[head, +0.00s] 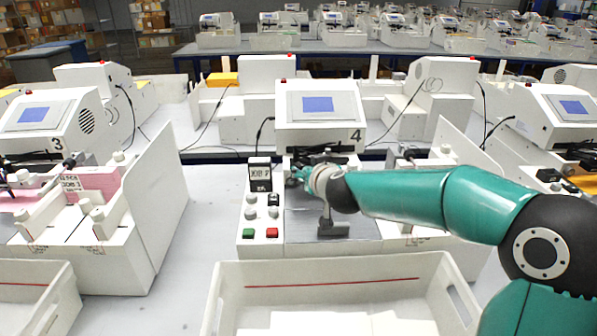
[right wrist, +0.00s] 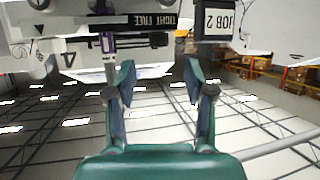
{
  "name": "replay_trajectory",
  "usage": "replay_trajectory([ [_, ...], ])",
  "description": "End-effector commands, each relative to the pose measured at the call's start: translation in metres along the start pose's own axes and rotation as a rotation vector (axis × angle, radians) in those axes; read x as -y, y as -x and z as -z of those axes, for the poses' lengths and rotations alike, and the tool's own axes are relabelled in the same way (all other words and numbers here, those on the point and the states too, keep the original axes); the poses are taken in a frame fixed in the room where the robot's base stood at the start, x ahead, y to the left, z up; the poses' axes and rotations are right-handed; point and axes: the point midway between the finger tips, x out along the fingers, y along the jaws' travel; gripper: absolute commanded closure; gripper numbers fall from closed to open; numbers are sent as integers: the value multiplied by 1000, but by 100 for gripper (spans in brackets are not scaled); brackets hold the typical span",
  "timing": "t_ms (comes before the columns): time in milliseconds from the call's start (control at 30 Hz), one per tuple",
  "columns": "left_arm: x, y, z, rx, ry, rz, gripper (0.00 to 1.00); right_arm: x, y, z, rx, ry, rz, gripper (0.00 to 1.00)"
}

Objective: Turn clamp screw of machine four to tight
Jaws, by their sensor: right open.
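Machine four (head: 320,105) stands in the middle of the head view, with a blue screen and the number 4 on its front. My right gripper (head: 299,174) is in front of its carriage, below the screen, and hides part of it. In the right wrist view my right gripper (right wrist: 158,75) is open, with nothing between its fingers. Beyond the fingertips is a dark strip lettered TIGHT FREE (right wrist: 155,20). Near it is a purple and grey upright part (right wrist: 108,43), behind the left finger. I cannot make out the clamp screw or its setting. My left gripper is not in view.
A JOB 2 sign (head: 260,172) stands left of my right gripper, above a panel of buttons (head: 260,215). A grey bracket (head: 333,226) stands on the plate below my arm. A white bin (head: 345,272) is at the front. Machine three (head: 45,125) is at the left.

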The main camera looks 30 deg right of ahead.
Motion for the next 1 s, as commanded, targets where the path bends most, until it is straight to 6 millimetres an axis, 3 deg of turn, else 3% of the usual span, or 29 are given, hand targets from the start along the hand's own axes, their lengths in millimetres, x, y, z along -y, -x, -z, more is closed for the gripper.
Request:
replay_trajectory([
  [100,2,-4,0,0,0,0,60,0,-27,-2,2,0,-1,47],
  [333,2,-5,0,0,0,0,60,-1,-62,0,0,-1,-2,47],
  [533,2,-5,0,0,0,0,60,-1,-75,0,0,0,-1,47],
  [800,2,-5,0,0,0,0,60,-2,-76,0,-1,-1,-1,47],
  [867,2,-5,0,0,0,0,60,-2,-76,0,0,-1,-2,53],
  [1000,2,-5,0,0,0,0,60,-2,-76,0,-1,-1,-2,77],
])
